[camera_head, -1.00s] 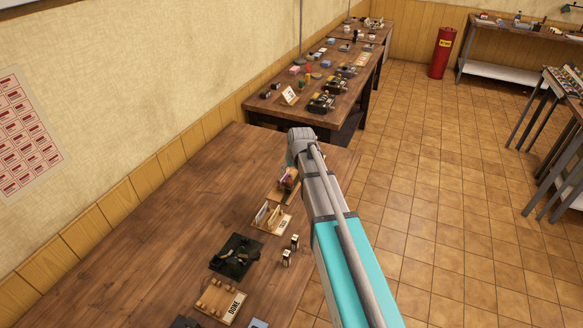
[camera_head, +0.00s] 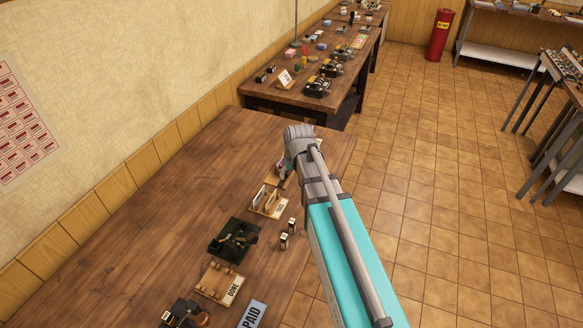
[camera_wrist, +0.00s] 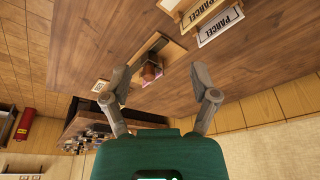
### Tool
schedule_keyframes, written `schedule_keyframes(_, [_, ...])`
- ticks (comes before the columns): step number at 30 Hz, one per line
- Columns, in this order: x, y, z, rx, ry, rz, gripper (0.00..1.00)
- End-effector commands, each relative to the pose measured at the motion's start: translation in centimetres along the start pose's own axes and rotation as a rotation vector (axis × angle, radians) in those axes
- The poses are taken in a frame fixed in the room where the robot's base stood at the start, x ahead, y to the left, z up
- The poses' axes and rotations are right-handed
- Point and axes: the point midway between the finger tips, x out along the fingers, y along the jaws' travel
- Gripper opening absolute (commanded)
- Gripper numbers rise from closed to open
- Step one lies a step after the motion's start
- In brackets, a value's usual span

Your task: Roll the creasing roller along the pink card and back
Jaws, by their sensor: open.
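In the wrist view the pink card (camera_wrist: 160,83) shows as a small pink patch at a wooden stand on the table. A brown upright part (camera_wrist: 149,68), perhaps the creasing roller, stands against it; the two are hard to tell apart. My gripper (camera_wrist: 160,76) is open and empty, its fingers to either side of this spot in the picture; their distance from it is unclear. In the head view the stand (camera_head: 280,176) is partly hidden behind my arm, and my fingers cannot be made out.
The table's left (camera_head: 150,215) is bare. Another cluttered table stands beyond.

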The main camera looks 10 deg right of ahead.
Motion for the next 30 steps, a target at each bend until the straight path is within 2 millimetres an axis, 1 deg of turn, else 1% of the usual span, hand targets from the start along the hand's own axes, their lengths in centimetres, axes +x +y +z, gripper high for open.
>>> schedule_keyframes(3, [0.0,-0.1,0.4,0.002,-0.005,0.001,0.76])
schedule_keyframes(14, [-0.1,-0.1,0.4,0.003,-0.006,0.001,0.76])
schedule_keyframes(17, [-0.2,-0.2,1.1,0.006,-0.015,0.001,0.76])
schedule_keyframes(20, [-0.5,-0.5,3.0,0.016,-0.042,0.003,0.76])
schedule_keyframes(23, [-1.1,-0.8,5.8,0.034,-0.085,0.007,0.76])
schedule_keyframes(27, [-2.1,-1.4,10.4,0.064,-0.160,0.016,0.76])
schedule_keyframes(30, [-2.7,-1.8,13.0,0.085,-0.207,0.024,0.76])
